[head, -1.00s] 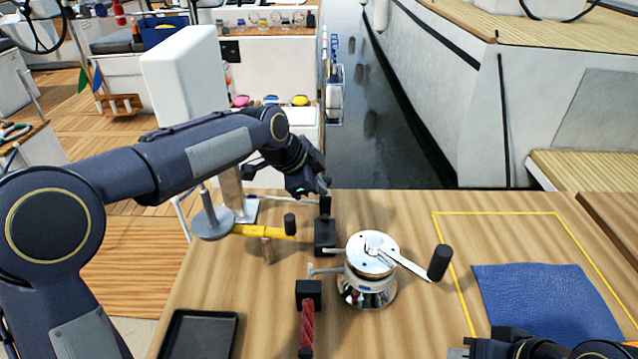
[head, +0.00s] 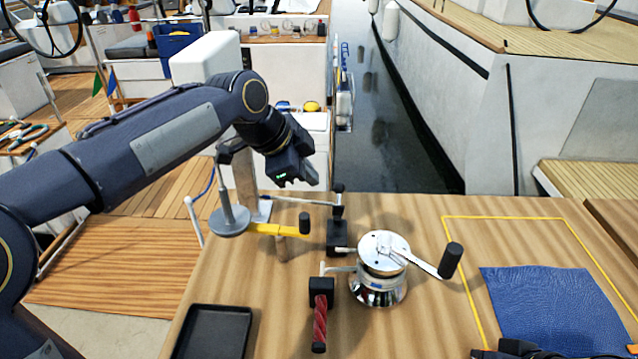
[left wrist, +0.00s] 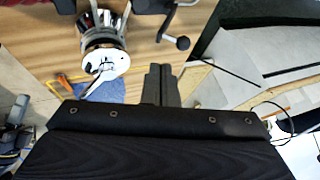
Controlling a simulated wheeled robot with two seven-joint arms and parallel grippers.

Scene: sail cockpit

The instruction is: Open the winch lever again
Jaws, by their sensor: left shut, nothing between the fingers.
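The chrome winch (head: 383,276) stands upright on the wooden table, and its silver crank arm (head: 424,264) reaches right to a black grip (head: 451,260). Behind it, a black block (head: 338,238) carries an upright post with a black knob (head: 338,189). Which lever the task means is not clear. My left gripper (head: 312,178) is shut and empty, above and left of that knob, apart from it. Its closed fingers (left wrist: 160,84) show in the left wrist view, beside the winch (left wrist: 103,38). My right gripper is not clearly shown; only dark parts enter at the lower right.
A red-handled lever (head: 320,322) lies at the front. A yellow lever (head: 272,229) extends from a grey disc (head: 230,221) below my left forearm. A black tray (head: 212,332) is front left. A blue cloth (head: 545,308) lies in the yellow outline at right. Water lies beyond the table.

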